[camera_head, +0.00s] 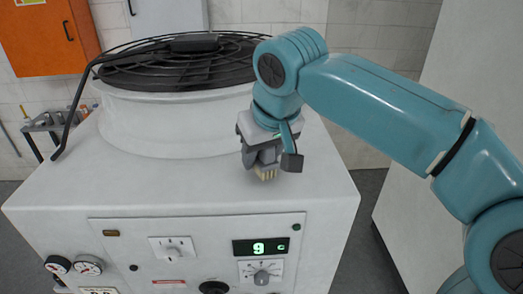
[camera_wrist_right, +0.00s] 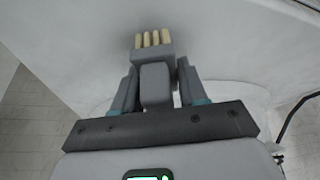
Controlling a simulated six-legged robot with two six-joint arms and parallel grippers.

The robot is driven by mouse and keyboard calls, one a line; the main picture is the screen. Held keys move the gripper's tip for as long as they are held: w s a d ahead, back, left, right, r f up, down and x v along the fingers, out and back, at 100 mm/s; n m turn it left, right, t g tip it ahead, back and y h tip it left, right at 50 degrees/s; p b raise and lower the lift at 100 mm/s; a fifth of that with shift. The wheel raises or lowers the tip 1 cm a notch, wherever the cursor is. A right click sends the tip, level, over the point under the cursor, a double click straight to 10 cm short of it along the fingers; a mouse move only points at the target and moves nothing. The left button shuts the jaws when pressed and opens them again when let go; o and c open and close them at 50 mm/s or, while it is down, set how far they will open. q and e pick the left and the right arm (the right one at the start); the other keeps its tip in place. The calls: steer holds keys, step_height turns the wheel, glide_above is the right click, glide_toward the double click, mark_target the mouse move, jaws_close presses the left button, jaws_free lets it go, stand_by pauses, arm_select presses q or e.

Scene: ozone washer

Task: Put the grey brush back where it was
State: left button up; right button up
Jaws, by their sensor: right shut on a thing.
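The grey brush (camera_wrist_right: 154,78) is held between the two fingers of my right gripper (camera_wrist_right: 155,82) in the right wrist view. Its pale tan bristles (camera_wrist_right: 152,40) point away from the gripper. In the head view my right gripper (camera_head: 264,156) is at the front right of the white drum, over the machine's white top (camera_head: 205,190). The bristles (camera_head: 265,174) show below the fingers, pointing down. I cannot tell whether they touch the top. Most of the brush is hidden by the gripper there. My left gripper is in neither view.
The white drum (camera_head: 165,125) with a black round grille (camera_head: 185,62) stands behind the gripper. A front panel (camera_head: 205,250) carries a lit display (camera_head: 260,247), a socket and knobs. The front of the top is clear. A pale wall (camera_head: 425,140) stands at right.

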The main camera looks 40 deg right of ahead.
steer(key=shift+s+d, duration=0.2)
steer(key=shift+s, duration=0.05)
steer(key=shift+w+a+f+b, duration=0.15)
steer(key=shift+w+f+b, duration=0.05)
steer(key=shift+f+b, duration=0.1)
steer(key=shift+f, duration=0.2)
steer(key=shift+s+f, duration=0.1)
steer(key=shift+s, duration=0.05)
steer(key=o, duration=1.1)
steer(key=d+v, duration=0.1)
steer(key=v, duration=1.5)
steer(key=shift+a+p, duration=0.3)
steer(key=shift+a, duration=0.1)
